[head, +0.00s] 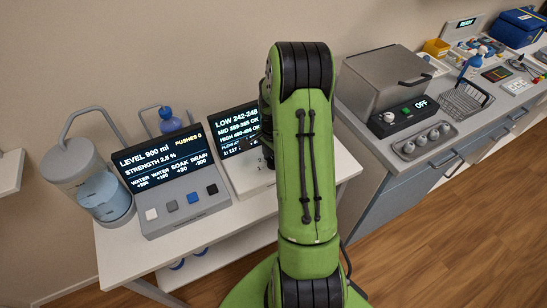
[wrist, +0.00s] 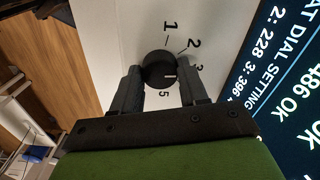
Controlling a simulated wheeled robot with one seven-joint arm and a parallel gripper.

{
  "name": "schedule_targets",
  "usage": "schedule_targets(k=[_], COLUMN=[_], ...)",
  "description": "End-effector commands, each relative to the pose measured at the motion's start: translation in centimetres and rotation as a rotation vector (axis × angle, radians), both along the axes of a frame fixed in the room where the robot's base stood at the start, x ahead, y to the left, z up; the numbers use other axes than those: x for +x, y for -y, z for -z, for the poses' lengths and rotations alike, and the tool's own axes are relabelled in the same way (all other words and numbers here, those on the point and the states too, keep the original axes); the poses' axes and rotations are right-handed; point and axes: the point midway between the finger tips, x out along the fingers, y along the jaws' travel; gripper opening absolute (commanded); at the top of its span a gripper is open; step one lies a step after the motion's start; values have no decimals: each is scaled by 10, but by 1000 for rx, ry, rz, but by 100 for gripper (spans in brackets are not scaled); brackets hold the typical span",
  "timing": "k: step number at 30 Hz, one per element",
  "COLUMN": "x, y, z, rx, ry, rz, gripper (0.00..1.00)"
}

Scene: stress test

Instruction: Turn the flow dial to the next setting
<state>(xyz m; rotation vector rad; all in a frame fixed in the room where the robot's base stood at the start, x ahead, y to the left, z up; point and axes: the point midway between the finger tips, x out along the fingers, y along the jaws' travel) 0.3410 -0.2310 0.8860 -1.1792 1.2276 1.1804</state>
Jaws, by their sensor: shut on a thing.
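The flow dial (wrist: 155,64) is a round black knob with a short white mark, on a pale panel (wrist: 120,30) in the wrist view. Printed numbers 1, 2, 3 and 5 show around it; the place between 3 and 5 is covered by a finger. The white mark points right, below the 3; its exact setting is hard to tell. My gripper (wrist: 159,74) is shut on the dial, one dark finger on each side. In the head view the dial is hidden behind my green arm, and the flow unit's screen (head: 237,130) shows LOW, MID and HIGH lines.
Left of the flow unit stands a grey console (head: 186,197) with a screen and several buttons, beside a clear water tank (head: 103,190). On the right counter are a metal box (head: 385,80) reading OFF, a tray (head: 423,141) and a wire basket (head: 467,98).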

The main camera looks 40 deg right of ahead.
Motion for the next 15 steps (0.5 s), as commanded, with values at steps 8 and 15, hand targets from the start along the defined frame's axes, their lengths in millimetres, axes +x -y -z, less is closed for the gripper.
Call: schedule_targets(k=[8, 15], x=[1, 1], y=[0, 0], z=[-1, -1], rx=[-2, -2], ry=[3, 3], rz=[65, 73], gripper=[13, 13])
